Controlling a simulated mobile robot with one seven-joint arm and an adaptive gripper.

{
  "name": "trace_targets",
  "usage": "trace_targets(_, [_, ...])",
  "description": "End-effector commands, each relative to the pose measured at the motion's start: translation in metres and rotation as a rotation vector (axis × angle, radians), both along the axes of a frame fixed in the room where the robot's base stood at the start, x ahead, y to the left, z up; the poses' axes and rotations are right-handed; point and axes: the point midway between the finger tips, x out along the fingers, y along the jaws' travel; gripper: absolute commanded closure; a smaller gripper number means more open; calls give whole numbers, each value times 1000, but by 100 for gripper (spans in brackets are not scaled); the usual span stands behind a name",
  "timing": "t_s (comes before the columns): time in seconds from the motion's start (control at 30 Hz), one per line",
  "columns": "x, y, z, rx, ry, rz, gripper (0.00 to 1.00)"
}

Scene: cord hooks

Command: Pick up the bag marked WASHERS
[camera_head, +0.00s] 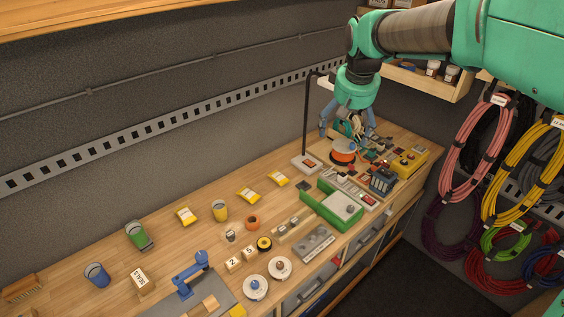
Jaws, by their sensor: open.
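Three small yellow bags with pale labels lie on the wooden workbench: a left bag (186,216), a middle bag (248,195) and a right bag (278,178). Their print is too small to read, so I cannot tell which is marked WASHERS. My gripper (347,131) is open, pointing down over the far right end of the bench, well apart from the bags. It is above or just behind an orange-and-white spool (343,152). I see nothing held between its fingers, though clutter behind them makes this hard to judge.
A yellow cup (219,211) and an orange ring-like item (253,222) stand near the bags. A black lamp-like post (306,115) rises between the right bag and my gripper. Coiled cords (470,150) hang at right.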

Motion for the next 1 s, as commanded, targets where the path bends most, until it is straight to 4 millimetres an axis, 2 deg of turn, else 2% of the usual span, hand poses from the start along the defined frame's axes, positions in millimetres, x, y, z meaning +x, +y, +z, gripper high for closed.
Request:
trace_targets(0.1, [31,13,-11,-11,14,26,8])
trace_targets(0.47, [115,53,-56,-40,50,101,8])
trace_targets(0.67, [157,77,-88,-56,68,142,8])
trace_targets(1.0, [220,119,-157,-84,101,213,8])
